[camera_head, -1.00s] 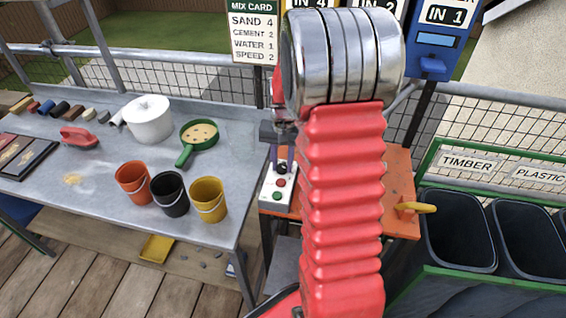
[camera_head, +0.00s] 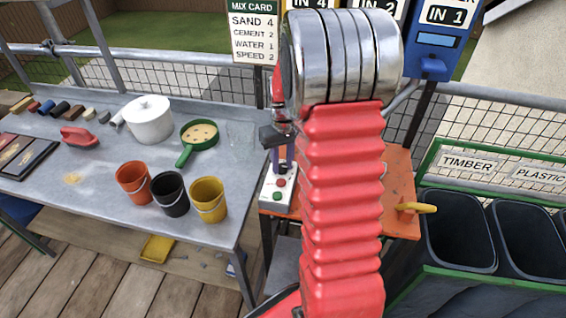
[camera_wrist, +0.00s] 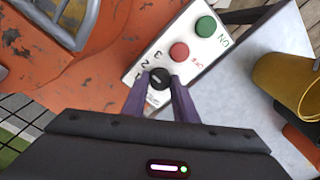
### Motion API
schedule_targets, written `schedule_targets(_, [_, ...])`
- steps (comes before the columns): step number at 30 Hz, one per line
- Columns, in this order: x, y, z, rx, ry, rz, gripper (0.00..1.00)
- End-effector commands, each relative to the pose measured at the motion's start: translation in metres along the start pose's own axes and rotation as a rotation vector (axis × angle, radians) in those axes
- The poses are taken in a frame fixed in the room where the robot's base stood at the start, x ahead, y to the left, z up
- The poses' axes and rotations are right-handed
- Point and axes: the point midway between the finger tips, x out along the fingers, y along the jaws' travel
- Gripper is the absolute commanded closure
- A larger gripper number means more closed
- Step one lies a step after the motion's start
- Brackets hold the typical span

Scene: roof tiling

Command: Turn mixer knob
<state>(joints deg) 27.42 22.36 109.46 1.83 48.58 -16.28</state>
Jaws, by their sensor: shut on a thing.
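The mixer's control box (camera_wrist: 182,52) is pale, with a black round knob (camera_wrist: 160,78) beside printed numbers, a red button (camera_wrist: 179,51) and a green button (camera_wrist: 205,26). In the wrist view my gripper (camera_wrist: 160,86) has its two purple fingers on either side of the knob, shut on it. A light mark shows on the knob's top. In the head view the control box (camera_head: 275,192) stands left of my red arm, which hides much of the mixer. My gripper (camera_head: 281,166) reaches the box's upper end there, and the knob is hidden.
A mix card (camera_head: 254,32) reading "SPEED 2" hangs behind.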

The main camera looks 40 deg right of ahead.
Motion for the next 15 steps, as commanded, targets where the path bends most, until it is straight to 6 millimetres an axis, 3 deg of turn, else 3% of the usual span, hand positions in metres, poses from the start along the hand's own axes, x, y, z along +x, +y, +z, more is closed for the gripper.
schedule_targets(9, [-0.0014,-0.0008,-0.0014,-0.001,0.003,0.000,0.96])
schedule_targets(10, [-0.0014,-0.0008,-0.0014,-0.001,0.003,0.000,0.72])
schedule_targets(15, [-0.0008,-0.0005,-0.0009,-0.001,0.002,0.000,0.60])
